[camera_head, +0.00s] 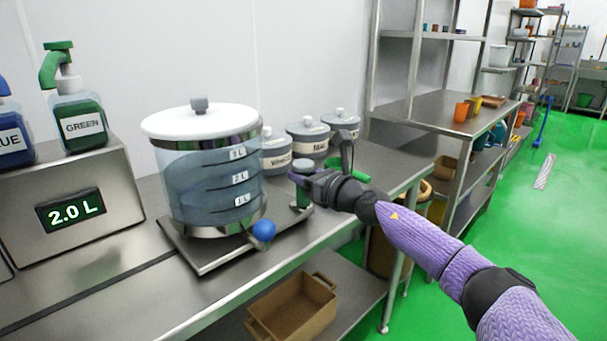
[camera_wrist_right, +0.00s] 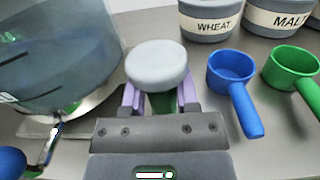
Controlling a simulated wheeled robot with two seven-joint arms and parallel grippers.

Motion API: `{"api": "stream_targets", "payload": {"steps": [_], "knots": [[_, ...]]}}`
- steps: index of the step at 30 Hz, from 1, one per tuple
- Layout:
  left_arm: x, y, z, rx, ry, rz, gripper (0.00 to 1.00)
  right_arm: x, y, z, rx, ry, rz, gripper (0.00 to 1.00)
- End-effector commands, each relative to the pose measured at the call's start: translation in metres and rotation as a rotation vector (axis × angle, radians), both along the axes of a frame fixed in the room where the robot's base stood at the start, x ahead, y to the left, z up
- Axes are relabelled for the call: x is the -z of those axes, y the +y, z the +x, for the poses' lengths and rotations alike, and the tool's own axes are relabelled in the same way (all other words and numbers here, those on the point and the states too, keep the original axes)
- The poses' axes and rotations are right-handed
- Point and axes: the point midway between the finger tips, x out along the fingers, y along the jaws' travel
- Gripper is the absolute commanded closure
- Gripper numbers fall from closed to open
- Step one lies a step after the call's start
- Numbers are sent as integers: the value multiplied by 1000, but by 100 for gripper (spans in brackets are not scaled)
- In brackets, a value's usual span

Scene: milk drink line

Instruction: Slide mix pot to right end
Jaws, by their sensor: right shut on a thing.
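The mix pot (camera_head: 210,185) is a clear cylinder with level marks, a white lid and bluish contents. It stands upright on a flat metal slide plate (camera_head: 214,262) on the steel counter. In the right wrist view the mix pot (camera_wrist_right: 60,50) fills the upper left. My right gripper (camera_head: 306,182) is shut on a green handle post with a grey round knob (camera_wrist_right: 157,65), at the right end of the plate. In the wrist view its purple fingers (camera_wrist_right: 158,98) sit on both sides, just under the knob. My left gripper is not in view.
A blue ball knob (camera_head: 264,230) is at the pot's front. Labelled grey canisters (camera_head: 306,139) stand behind. Blue (camera_wrist_right: 232,80) and green scoops (camera_wrist_right: 292,75) lie right of the handle. A steel dispenser (camera_head: 75,200) reading 2.0 L stands left. The counter ends at the right.

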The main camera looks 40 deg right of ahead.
Motion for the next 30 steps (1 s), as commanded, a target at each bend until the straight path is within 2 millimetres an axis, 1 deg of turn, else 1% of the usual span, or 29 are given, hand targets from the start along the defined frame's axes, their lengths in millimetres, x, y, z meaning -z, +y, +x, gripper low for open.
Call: {"api": "stream_targets", "payload": {"steps": [1, 4, 5, 6, 8, 9, 13, 20, 30], "knots": [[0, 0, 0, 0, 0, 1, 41, -3, -4, 0, 10, -6, -3, 100], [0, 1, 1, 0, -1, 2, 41, -3, -4, 0, 11, -7, -2, 100], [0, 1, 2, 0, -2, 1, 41, -3, -4, 0, 12, -7, -2, 55], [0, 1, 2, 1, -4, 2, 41, -3, -4, 0, 11, -7, -2, 47], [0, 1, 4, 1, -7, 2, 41, -3, -4, 0, 10, -6, -3, 34], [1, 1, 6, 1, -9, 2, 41, -3, -3, 0, 10, -6, -3, 26], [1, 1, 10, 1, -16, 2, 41, -2, -3, 0, 8, -5, -2, 26], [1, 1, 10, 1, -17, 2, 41, -1, -3, -4, 7, -3, -2, 26], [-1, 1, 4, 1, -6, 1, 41, 1, -6, -42, 7, 2, -1, 26]]}}
